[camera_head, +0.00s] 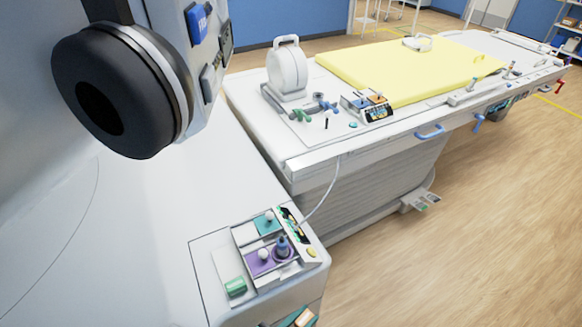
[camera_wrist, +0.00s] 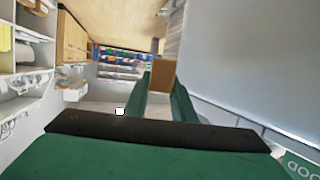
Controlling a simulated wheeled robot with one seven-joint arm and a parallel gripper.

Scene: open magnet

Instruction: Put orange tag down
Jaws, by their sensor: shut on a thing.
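The orange tag (camera_wrist: 161,76) shows as a flat orange-brown piece between the green fingers of my gripper (camera_wrist: 162,90) in the wrist view. The gripper is shut on it and holds it up, clear of any surface in that view.
The panel holds teal and purple squares with knobs, and a green block (camera_head: 235,287). A white table (camera_head: 300,145) with a yellow mat (camera_head: 410,72) stands behind. A large white machine (camera_head: 120,240) fills the left. Open wooden floor (camera_head: 480,230) lies at right.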

